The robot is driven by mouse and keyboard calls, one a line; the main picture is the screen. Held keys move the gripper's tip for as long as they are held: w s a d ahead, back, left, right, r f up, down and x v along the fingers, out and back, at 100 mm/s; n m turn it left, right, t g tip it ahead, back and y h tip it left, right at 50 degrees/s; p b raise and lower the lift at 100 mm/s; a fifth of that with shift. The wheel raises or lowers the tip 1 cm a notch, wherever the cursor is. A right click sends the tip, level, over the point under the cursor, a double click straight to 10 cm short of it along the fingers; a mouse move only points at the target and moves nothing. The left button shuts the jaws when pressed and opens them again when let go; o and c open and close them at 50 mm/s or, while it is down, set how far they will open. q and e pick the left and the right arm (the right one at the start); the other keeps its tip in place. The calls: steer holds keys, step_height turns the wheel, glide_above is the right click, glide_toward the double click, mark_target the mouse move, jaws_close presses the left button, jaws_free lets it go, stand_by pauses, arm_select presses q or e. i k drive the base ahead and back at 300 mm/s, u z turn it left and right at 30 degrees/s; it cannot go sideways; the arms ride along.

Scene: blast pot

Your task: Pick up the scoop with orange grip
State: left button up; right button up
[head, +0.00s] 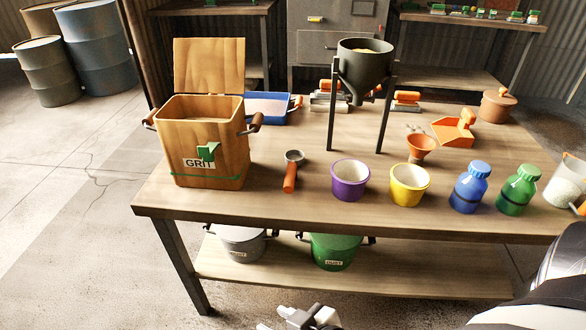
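The scoop with the orange grip (291,172) lies on the workbench, between the wooden grit box and the purple pot. Its small grey metal bowl points to the back and its orange handle points to the front edge. A gripper (273,318), which looks like my right one, is at the bottom edge of the head view, in front of and below the bench, well apart from the scoop. Its two fingertips show apart with nothing between them; part of it is cut off. My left gripper is not in view.
The lidded wooden box (205,172) stands left of the scoop. Purple (350,190) and yellow (409,195) pots stand right of it, then blue (469,190) and green (517,192) bottles. A funnel-shaped hopper on legs (364,75) stands behind. The bench front (270,212) before the scoop is clear.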

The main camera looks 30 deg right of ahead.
mark_target(294, 159)
steer(key=z, duration=2.55)
steer(key=k, duration=0.25)
steer(key=u, duration=1.85)
steer(key=i, duration=0.6)
steer(key=z, duration=0.05)
